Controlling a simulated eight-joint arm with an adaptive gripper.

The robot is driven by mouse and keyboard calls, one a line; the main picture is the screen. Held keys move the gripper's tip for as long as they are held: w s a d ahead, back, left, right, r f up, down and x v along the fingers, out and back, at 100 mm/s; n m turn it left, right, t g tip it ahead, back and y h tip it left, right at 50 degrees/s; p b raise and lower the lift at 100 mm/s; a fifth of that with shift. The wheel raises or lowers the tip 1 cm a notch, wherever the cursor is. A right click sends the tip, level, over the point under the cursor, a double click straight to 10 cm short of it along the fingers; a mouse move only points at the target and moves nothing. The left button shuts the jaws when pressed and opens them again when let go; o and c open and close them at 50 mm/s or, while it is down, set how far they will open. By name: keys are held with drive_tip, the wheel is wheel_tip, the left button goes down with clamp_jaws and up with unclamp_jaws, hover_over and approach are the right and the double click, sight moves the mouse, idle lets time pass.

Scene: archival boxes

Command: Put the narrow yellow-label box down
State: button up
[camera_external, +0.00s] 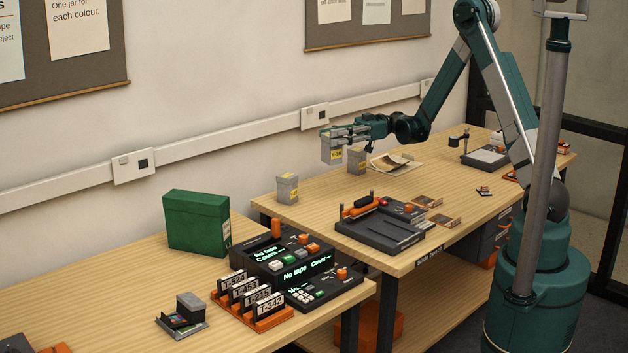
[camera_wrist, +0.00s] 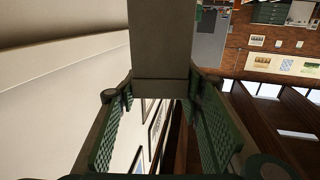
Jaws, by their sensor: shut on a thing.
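My gripper (camera_external: 345,133) is stretched out over the far side of the right-hand bench and is shut on a grey box (camera_external: 332,151) with a yellow label. In the wrist view this box (camera_wrist: 160,42) is a plain grey-brown block between my green ribbed finger pads; its label does not show there. The box looks raised above the bench, near the wall. A similar grey box (camera_external: 357,161) stands just right of it. Another grey box with a yellow label (camera_external: 287,189) stands upright near the bench's left end.
An open paper folder (camera_external: 394,164) lies right of the standing box. A dark device with an orange roller (camera_external: 378,226) sits at the front. Bare bench (camera_external: 322,197) lies between the two standing boxes. A green box (camera_external: 196,222) stands on the left-hand bench.

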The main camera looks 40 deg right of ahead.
drive_tip(key=w+d+m+t+h+p, duration=0.1)
drive_tip(key=w+d+m+t+h, duration=0.3)
drive_tip(key=d, duration=1.1)
drive_tip(key=w+d+m+t+h, duration=0.1)
drive_tip(key=w+d+m+t, duration=0.3)
drive_tip(key=d, duration=1.1)
drive_tip(key=s+d+m+t+h, duration=0.3)
drive_tip(key=d+t+h, duration=0.25)
drive_tip(key=d, duration=1.55)
drive_tip(key=shift+g, duration=0.45)
drive_tip(key=f, duration=0.5)
drive_tip(key=shift+w+d+p, duration=0.1)
drive_tip(key=shift+w+p, duration=0.1)
drive_tip(key=shift+p, duration=0.1)
drive_tip(key=shift+f, duration=0.1)
wheel_tip(320, 180, down, 6)
drive_tip(key=b, duration=0.1)
drive_tip(key=shift+f, duration=0.1)
drive_tip(key=shift+f+b, duration=0.35)
drive_tip(key=shift+f, duration=1.45)
